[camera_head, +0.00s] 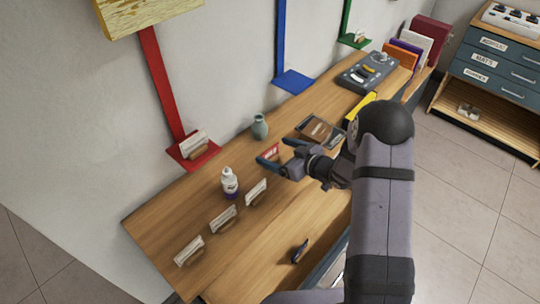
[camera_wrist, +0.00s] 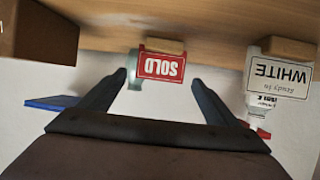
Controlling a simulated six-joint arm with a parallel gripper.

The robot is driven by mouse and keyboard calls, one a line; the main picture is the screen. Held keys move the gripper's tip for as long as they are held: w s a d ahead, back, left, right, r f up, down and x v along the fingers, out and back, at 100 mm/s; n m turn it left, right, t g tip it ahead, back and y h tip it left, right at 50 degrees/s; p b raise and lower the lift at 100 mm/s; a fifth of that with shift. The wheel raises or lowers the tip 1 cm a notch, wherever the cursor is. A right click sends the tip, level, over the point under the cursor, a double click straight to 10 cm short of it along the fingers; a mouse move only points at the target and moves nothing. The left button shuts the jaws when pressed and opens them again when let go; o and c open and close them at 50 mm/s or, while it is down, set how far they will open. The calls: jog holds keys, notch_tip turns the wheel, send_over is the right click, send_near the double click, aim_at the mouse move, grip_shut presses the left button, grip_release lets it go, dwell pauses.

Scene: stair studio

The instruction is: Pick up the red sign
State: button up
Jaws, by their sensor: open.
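The red sign (camera_wrist: 161,66) reads SOLD and appears upside down in the wrist view, set in a small wooden block (camera_wrist: 165,46) on the table. In the head view the red sign (camera_head: 269,152) is partly covered by my gripper. My gripper (camera_wrist: 157,88) is open, with one finger to each side of the sign in the wrist view. In the head view my gripper (camera_head: 275,154) is low over the table at the sign. I cannot tell whether a finger touches it.
A grey-green vase (camera_head: 260,127) stands close behind the sign. A white bottle (camera_head: 230,183) and several white signs (camera_head: 223,219) stand to the left on the table (camera_head: 262,243). A brown box (camera_head: 318,129) lies to the right. A dark small object (camera_head: 300,251) lies near the front edge.

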aim_at(271, 148)
jog(key=shift+p+x, duration=0.35)
jog(key=shift+x, duration=1.4)
jog(key=shift+c, duration=0.3)
jog(key=c, duration=1.1)
jog(key=shift+r, duration=0.2)
jog(key=shift+r+b, duration=0.55)
jog(key=shift+r, duration=4.3)
